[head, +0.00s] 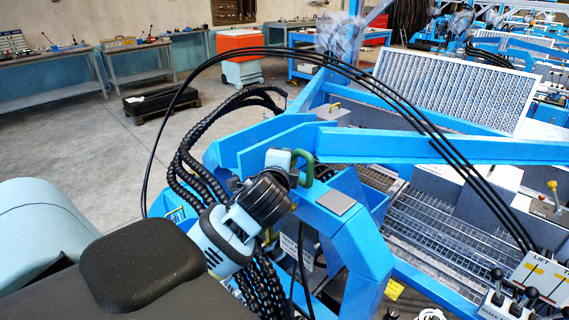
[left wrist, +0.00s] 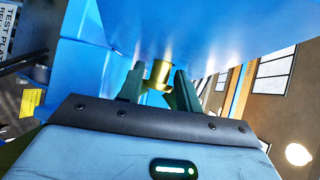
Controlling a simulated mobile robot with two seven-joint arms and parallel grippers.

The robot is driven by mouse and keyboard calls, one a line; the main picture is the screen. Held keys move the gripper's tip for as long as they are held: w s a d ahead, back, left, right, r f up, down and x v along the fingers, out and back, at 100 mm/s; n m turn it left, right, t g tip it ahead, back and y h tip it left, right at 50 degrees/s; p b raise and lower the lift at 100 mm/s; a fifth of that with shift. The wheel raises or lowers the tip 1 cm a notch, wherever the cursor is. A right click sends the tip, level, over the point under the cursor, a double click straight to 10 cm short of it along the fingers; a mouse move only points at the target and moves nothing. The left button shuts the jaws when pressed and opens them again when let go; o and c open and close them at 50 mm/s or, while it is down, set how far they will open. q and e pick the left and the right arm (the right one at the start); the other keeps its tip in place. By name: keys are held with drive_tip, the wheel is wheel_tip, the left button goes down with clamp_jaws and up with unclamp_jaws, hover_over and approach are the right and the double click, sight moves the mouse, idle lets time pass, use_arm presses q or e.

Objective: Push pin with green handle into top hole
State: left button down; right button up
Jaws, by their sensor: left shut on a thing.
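The pin's green handle (head: 305,161) shows in the head view as a loop at the blue frame's corner. My left gripper (head: 284,172) is at this handle, shut on the pin; my black wrist hides part of the grip. In the left wrist view, the dark fingers of my left gripper (left wrist: 158,88) stand on both sides of a brass-coloured part of the pin (left wrist: 159,73), right against blue metal. I cannot make out the top hole or how deep the pin sits. My right gripper is not in view.
A blue beam (head: 430,148) runs right from the corner, and a blue post (head: 362,255) drops below it. Black hoses (head: 335,62) arch overhead. A perforated sieve panel (head: 455,88) stands behind. A lever box (head: 540,275) is at the lower right. Open floor lies left.

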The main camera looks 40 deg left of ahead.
use_arm(q)
drive_tip(key=shift+s+a+r, duration=0.1)
drive_tip(key=shift+a+r, duration=0.25)
drive_tip(key=shift+r, duration=0.1)
drive_tip(key=c, duration=0.9)
unclamp_jaws()
drive_tip(key=shift+r, duration=0.25)
drive_tip(key=shift+d+f+v, duration=0.1)
drive_tip(key=shift+f+v, duration=0.15)
drive_tip(key=shift+v, duration=1.05)
drive_tip(key=shift+d+f+v, duration=0.15)
drive_tip(key=shift+f+v, duration=0.05)
drive_tip(key=shift+v, duration=1.15)
drive_tip(key=shift+d+f+v, duration=0.1)
drive_tip(key=shift+f+v, duration=0.15)
drive_tip(key=shift+v, duration=1.05)
